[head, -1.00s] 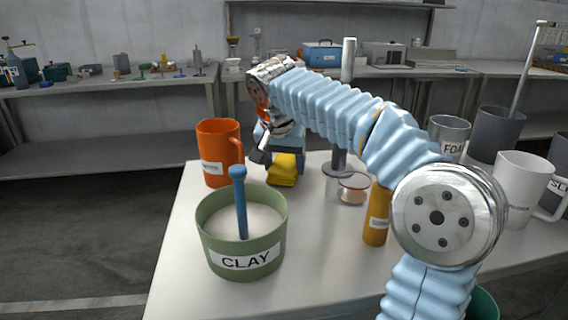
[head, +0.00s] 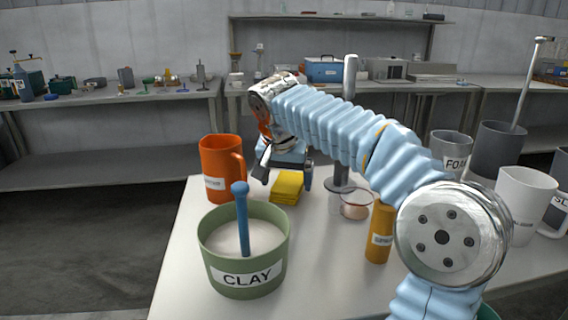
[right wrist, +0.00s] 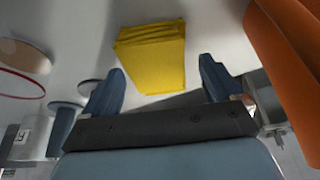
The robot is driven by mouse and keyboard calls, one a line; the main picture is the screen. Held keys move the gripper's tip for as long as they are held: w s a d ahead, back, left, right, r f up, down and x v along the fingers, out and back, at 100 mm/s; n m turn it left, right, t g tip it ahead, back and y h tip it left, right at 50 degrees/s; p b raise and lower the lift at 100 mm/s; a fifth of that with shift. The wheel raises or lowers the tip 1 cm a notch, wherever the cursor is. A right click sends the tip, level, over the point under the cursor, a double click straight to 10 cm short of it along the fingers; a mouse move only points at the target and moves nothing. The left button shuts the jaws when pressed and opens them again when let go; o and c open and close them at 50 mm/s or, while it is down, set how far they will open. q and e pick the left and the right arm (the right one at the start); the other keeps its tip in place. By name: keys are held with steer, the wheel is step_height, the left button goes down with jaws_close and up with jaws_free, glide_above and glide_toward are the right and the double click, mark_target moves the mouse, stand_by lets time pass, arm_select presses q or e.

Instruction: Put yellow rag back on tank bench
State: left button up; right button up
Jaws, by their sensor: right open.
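The yellow rag (head: 287,187) lies folded on the white bench top (head: 190,285), right of the orange mug (head: 222,168) and behind the green CLAY tub (head: 243,272). My right gripper (head: 284,173) is open at the rag, one finger on either side of it in the head view. In the right wrist view the rag (right wrist: 152,58) shows beyond and between the two spread fingers (right wrist: 160,88), with bare bench around it. The fingers do not hold it. My left gripper is in neither view.
The orange mug (right wrist: 290,60) is close beside one finger in the right wrist view. A glass dish (head: 356,204), a grey stand (head: 349,120) and an amber bottle (head: 379,235) stand right of the rag. The white pitcher (head: 522,200) is further right.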

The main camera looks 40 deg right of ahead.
steer(key=v, duration=1.1)
steer(key=shift+r, duration=0.2)
steer(key=shift+s, duration=0.1)
